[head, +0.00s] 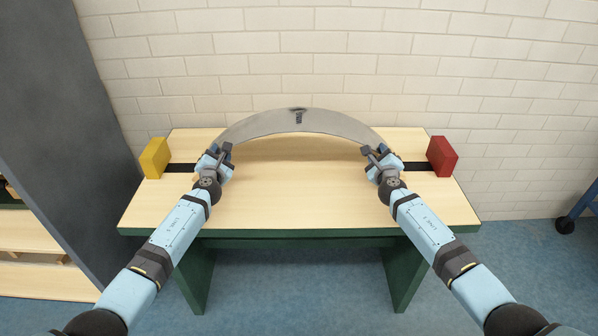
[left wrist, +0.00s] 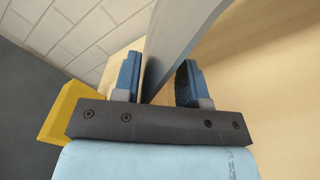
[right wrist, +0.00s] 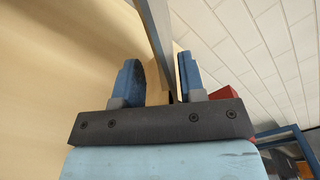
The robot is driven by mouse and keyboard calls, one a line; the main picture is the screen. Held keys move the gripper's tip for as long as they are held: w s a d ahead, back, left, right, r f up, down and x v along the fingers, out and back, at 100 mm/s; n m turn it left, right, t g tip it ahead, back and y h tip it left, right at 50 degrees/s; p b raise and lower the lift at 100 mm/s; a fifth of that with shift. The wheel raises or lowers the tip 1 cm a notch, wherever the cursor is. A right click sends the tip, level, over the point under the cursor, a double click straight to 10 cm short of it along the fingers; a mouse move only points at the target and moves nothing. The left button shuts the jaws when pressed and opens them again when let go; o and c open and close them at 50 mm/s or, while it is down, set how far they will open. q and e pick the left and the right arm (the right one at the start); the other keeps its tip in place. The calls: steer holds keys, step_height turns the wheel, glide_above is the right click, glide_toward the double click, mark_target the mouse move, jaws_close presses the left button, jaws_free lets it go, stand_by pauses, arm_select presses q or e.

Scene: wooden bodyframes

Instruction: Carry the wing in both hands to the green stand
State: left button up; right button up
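The wing (head: 300,122) is a grey arched panel with a small dark mark at its top middle. It stands on edge at the back of a wooden table with a dark green edge and legs (head: 300,238). My left gripper (head: 218,152) is at its left end, with fingers apart on either side of the panel (left wrist: 172,40) and gaps visible. My right gripper (head: 375,153) is at its right end, its open fingers likewise either side of the panel (right wrist: 157,35). No separate green stand is in view.
A yellow block (head: 155,157) and a red block (head: 441,156) sit at the table's left and right ends, each beside a black strip. A white brick wall (head: 300,60) is close behind. A dark grey panel (head: 70,100) stands at the left. The table's front half is bare.

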arm_select(q)
steer(key=shift+o, duration=1)
steer(key=shift+r, duration=0.2)
arm_select(e)
steer(key=shift+o, duration=0.9)
steer(key=shift+r, duration=0.25)
arm_select(q)
steer(key=shift+s+f, duration=0.1)
steer(key=shift+s+a, duration=0.1)
steer(key=shift+s, duration=0.05)
steer(key=s, duration=1.1)
steer(key=shift+s, duration=0.25)
arm_select(e)
steer(key=s, duration=1.2)
steer(key=shift+d, duration=0.1)
arm_select(q)
steer(key=shift+s, duration=0.1)
